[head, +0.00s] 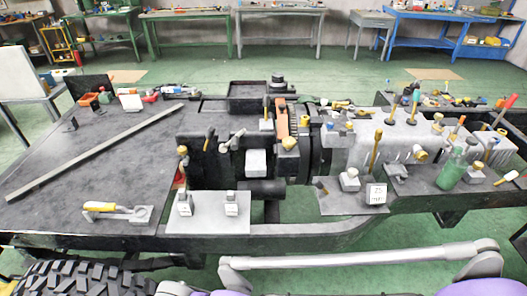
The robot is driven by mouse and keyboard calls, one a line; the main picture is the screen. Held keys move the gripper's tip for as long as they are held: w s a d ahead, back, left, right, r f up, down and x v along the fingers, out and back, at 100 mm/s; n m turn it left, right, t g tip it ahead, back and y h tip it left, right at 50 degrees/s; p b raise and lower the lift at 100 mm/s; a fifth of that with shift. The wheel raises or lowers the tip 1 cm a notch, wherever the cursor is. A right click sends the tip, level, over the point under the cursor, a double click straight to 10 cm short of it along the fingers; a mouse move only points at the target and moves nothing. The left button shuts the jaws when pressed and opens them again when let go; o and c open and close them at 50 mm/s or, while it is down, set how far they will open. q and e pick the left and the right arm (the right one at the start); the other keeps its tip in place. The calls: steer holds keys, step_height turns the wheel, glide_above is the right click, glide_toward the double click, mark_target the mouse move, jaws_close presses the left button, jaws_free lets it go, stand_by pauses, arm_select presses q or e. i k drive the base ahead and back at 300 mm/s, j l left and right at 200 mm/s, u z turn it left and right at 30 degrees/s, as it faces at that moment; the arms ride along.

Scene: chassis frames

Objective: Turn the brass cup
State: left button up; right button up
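No single cup stands out clearly; several small brass-coloured parts are on the dark chassis. A squat brass piece (289,143) sits on the block near the middle. A round brass fitting (421,156) is on the side of the grey engine block (395,140) at the right. A small brass cap (438,117) is on top of that block. A tall brass-coloured handle (375,152) stands upright behind the white cube. I cannot tell which of these is the brass cup. Neither of my grippers is in view.
A grey plate with two posts (208,222) lies at the front middle. A white marked cube (375,194) and a green bottle (452,172) stand to the right. A yellow-handled tool (115,208) and a long bar (95,152) lie on the left deck. Workbenches line the back.

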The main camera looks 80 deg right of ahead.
mark_target(182, 150)
steer(key=z, duration=2.45)
